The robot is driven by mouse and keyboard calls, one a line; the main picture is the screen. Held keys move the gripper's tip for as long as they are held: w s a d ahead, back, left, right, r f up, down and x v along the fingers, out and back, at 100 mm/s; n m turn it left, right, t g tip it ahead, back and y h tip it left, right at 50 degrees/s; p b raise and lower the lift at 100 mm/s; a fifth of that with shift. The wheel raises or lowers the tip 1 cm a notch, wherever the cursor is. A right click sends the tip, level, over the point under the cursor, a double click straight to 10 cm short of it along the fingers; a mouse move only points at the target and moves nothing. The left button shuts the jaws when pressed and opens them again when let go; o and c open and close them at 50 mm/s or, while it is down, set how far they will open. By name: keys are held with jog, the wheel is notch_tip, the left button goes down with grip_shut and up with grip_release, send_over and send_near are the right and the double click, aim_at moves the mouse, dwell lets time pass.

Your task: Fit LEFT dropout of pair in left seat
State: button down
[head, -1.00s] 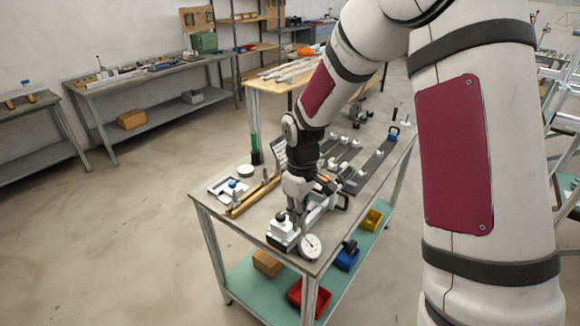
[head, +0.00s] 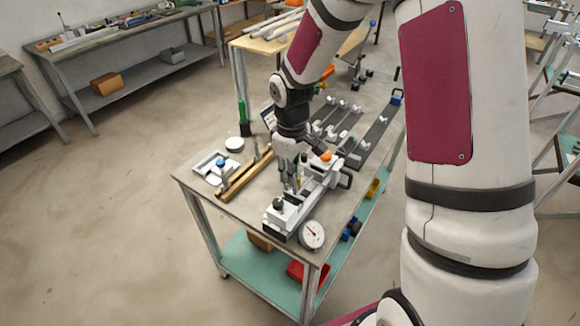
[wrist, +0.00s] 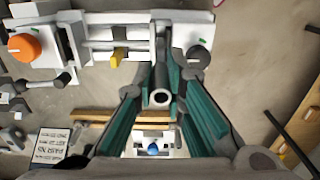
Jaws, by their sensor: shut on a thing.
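My gripper (wrist: 163,88) is shut on a dark grey part with a round open tube end, taken to be the left dropout (wrist: 161,98); the teal-lined fingers hide much of it. In the head view my gripper (head: 289,186) is over the near half of the white frame jig (head: 308,204). The jig also shows across the top of the wrist view (wrist: 105,50), with an orange knob (wrist: 25,46) and a yellow piece (wrist: 117,57). The held part's far end is close to the jig's grey end; I cannot tell whether it touches a seat.
A dial gauge (head: 312,234) stands at the bench's near corner, beside the jig. Wooden bars (head: 244,178) and a white tray with a blue knob (head: 212,168) lie to the left. Dark rails with white fittings (head: 375,135) fill the back right.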

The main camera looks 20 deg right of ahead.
jog(key=shift+f+b, duration=1.05)
jog(key=shift+f, duration=1.65)
jog(key=c, duration=1.6)
grip_release()
jog(key=shift+o, duration=0.2)
notch_tip(320, 180, up, 11)
jog(key=shift+f, duration=0.1)
jog(key=shift+r, duration=0.55)
